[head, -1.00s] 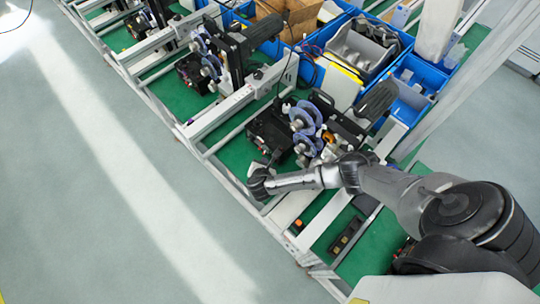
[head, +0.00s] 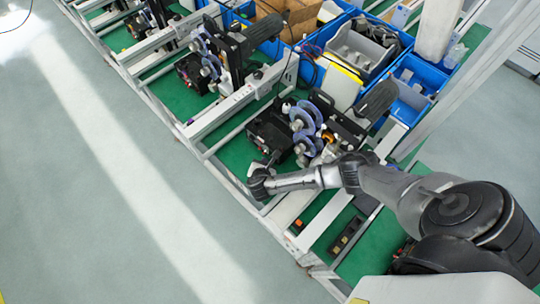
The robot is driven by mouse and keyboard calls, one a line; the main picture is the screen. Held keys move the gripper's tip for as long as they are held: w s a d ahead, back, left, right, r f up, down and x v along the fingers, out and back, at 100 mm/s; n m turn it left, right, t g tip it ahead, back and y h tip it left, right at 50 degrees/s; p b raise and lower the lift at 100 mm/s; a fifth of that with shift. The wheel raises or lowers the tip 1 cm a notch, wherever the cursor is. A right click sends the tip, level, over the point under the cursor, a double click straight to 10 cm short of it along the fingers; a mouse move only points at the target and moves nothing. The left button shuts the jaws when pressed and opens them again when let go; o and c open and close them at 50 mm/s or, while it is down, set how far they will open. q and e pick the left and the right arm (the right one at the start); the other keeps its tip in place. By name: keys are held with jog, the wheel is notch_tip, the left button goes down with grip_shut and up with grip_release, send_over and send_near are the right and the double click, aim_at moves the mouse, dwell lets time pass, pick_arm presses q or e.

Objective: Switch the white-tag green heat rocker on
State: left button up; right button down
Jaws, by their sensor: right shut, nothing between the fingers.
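My right arm reaches in from the right, and its gripper (head: 259,170) is shut and empty. It is at the front side of the nearest black coder machine (head: 270,132), close to the machine's lower front corner. I cannot tell whether it touches the machine. The white-tag green heat rocker cannot be made out; the machine's front face is small and turned away, partly behind the gripper. My left gripper is not in view.
A dark box with small switches (head: 346,233) lies on the green mat below my forearm. Blue crates (head: 407,92) stand behind. The pale floor (head: 110,180) at left is clear.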

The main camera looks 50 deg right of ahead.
dwell(0.3)
jog(key=shift+d, duration=0.35)
jog(key=shift+d, duration=0.2)
dwell(0.8)
jog(key=shift+d+f, duration=0.1)
jog(key=shift+d, duration=0.15)
jog(key=shift+a+p, duration=0.2)
jog(key=shift+p, duration=0.15)
jog(key=shift+a, duration=0.65)
